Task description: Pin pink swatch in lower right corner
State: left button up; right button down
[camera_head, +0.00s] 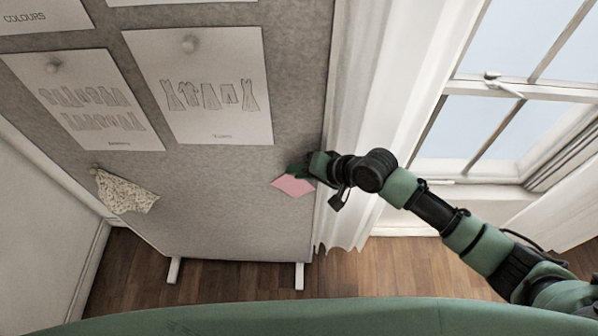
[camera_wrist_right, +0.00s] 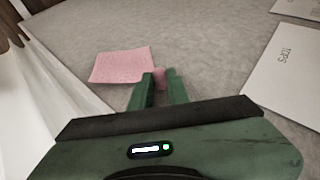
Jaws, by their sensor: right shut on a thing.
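The pink swatch (camera_head: 293,185) is at the lower right corner of the grey pinboard (camera_head: 230,210), close to its right edge. My right gripper (camera_head: 312,170) is at the swatch's upper right side. In the right wrist view the swatch (camera_wrist_right: 122,66) spreads out to the left of the fingertips (camera_wrist_right: 160,78), and a bit of pink shows between them. The gripper is shut on this pink part. No pin can be made out at the swatch. Whether the swatch touches the board is hard to tell. My left gripper is not in view.
A patterned swatch (camera_head: 125,194) hangs at the board's lower left from a round pin (camera_head: 94,170). Pinned paper sheets (camera_head: 200,125) fill the upper board. A white curtain (camera_head: 365,120) and a window (camera_head: 470,130) stand right of the board. The lower middle of the board is bare.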

jog(key=shift+w, duration=0.15)
jog(key=c, duration=1.3)
grip_release()
